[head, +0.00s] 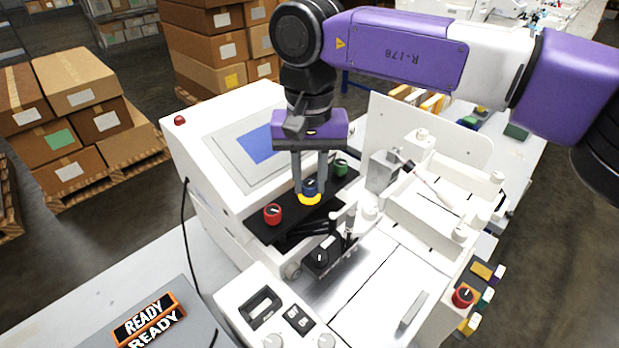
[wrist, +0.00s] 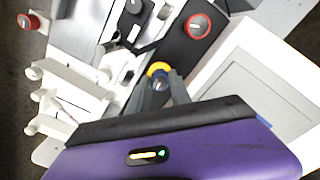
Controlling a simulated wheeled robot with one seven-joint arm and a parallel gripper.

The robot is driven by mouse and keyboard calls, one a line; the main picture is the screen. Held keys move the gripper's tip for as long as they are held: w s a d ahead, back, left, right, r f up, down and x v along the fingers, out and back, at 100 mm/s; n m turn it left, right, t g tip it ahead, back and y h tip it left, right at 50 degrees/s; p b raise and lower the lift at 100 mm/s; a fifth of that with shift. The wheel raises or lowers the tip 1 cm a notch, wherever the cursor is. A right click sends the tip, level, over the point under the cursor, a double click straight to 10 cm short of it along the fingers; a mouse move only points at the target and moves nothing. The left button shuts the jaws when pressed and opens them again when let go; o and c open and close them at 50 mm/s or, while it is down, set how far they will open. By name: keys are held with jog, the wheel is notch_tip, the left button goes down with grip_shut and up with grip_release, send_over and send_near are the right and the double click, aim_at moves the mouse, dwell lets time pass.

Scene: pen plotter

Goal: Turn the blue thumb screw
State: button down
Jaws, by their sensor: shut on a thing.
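The blue thumb screw (head: 309,187) sits on a yellow round base (head: 310,200) on the black strip of the white plotter. A red knob (head: 272,214) is on its left and a green knob (head: 340,167) on its right. My gripper (head: 311,188) points down, with its grey fingers on either side of the blue screw and shut on it. In the wrist view, the fingers (wrist: 162,88) reach to the screw just beside the yellow base (wrist: 158,69). They hide most of the screw there.
The white plotter (head: 200,135) has a blue screen (head: 258,141) behind the strip. A black knob (head: 320,257) and a carriage stand in front. Another red knob (head: 463,297) is at the right. A READY sign (head: 148,322) lies lower left. Boxes (head: 80,85) are stacked behind.

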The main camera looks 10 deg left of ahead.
aim_at(310, 184)
jog(key=m, duration=1)
jog(key=shift+m+b, duration=0.35)
jog(key=shift+m, duration=0.05)
jog(key=shift+r+m, duration=0.1)
jog(key=shift+m, duration=1.8)
jog(key=c, duration=1.2)
grip_release()
jog(key=shift+o, duration=0.2)
jog(key=shift+r+b, duration=0.75)
jog(key=shift+r, duration=3.1)
